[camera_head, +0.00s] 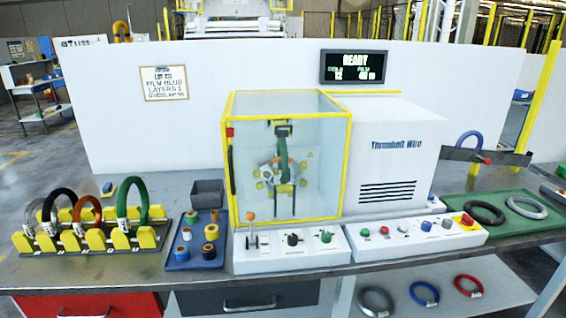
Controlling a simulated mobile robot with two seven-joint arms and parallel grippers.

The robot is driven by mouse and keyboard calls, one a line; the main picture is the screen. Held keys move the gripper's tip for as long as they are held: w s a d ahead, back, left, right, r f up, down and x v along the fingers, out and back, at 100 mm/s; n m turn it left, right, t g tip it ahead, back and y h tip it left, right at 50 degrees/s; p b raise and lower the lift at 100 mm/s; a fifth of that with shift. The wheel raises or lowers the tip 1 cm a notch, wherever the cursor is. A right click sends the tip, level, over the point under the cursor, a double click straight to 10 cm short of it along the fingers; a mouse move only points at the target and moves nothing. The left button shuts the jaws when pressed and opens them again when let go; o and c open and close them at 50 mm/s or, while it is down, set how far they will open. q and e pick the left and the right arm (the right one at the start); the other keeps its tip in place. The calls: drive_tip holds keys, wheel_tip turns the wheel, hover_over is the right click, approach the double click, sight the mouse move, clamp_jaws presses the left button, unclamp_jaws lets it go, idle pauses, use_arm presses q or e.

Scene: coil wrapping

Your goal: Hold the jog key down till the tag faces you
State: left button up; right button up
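A wrapping machine stands mid-bench with a yellow-framed clear guard (338,160), which looks closed. Inside it a green coil (283,158) sits upright, partly hidden by the mechanism. I cannot make out a tag on this coil or which way one faces. The right control panel (375,248) carries a green button (365,231), a red button (384,231), a blue button (426,226) and a red stop button on yellow (467,219). The key labels are too small to read, so I cannot tell which is the jog key. Neither gripper is in view.
A left panel (270,258) has a lever and knobs. Tagged coils stand in a yellow rack (50,243); film rolls stand on a blue tray (178,256). Two coils lie on a green mat (465,222).

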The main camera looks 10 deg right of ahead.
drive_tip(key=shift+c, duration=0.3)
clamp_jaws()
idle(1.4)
